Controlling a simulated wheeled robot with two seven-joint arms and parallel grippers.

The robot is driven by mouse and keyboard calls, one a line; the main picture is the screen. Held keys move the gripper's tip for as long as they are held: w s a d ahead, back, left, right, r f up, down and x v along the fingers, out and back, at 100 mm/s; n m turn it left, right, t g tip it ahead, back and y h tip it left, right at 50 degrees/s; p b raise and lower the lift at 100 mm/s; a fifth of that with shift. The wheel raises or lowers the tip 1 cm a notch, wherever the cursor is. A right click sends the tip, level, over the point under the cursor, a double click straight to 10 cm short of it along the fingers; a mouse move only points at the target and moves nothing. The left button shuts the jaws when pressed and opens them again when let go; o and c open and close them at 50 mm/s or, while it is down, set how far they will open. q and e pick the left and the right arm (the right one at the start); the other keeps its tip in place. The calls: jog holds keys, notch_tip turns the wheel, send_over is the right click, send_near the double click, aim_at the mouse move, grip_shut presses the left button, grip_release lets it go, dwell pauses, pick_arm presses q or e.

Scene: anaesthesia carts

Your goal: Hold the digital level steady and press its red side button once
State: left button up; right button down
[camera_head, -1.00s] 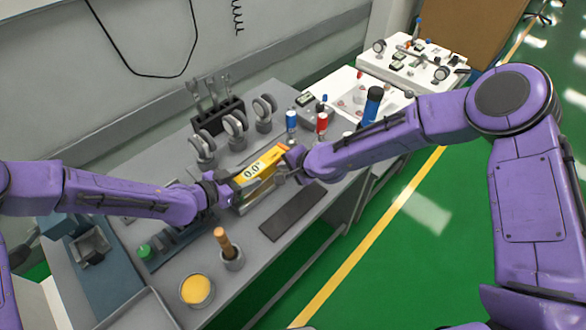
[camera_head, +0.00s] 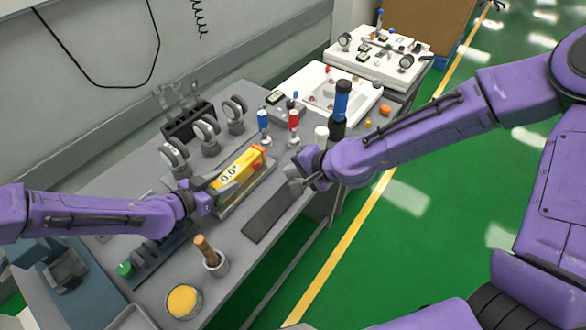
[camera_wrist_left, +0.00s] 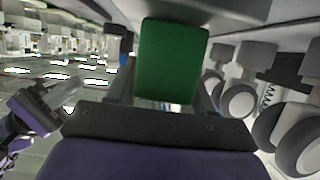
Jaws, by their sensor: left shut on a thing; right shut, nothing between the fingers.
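The yellow digital level (camera_head: 240,168) shows "0.0°" on its face. A red side button (camera_head: 257,165) shows towards its right end. My left gripper (camera_head: 212,194) is shut on the level's left end. I cannot tell whether the level touches the table. In the left wrist view a green block face (camera_wrist_left: 170,60) fills the space ahead of the gripper; I cannot tell which part it is. My right gripper (camera_head: 298,181) is shut and empty, to the right of the level and apart from it. It also shows in the left wrist view (camera_wrist_left: 62,98).
A dark flat strip (camera_head: 272,213) lies in front of the level. A cup with a wooden handle (camera_head: 215,264) and a yellow-filled dish (camera_head: 183,301) stand front left.

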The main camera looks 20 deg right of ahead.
dwell(0.4)
pick_arm(q)
jog(key=o, duration=1.3)
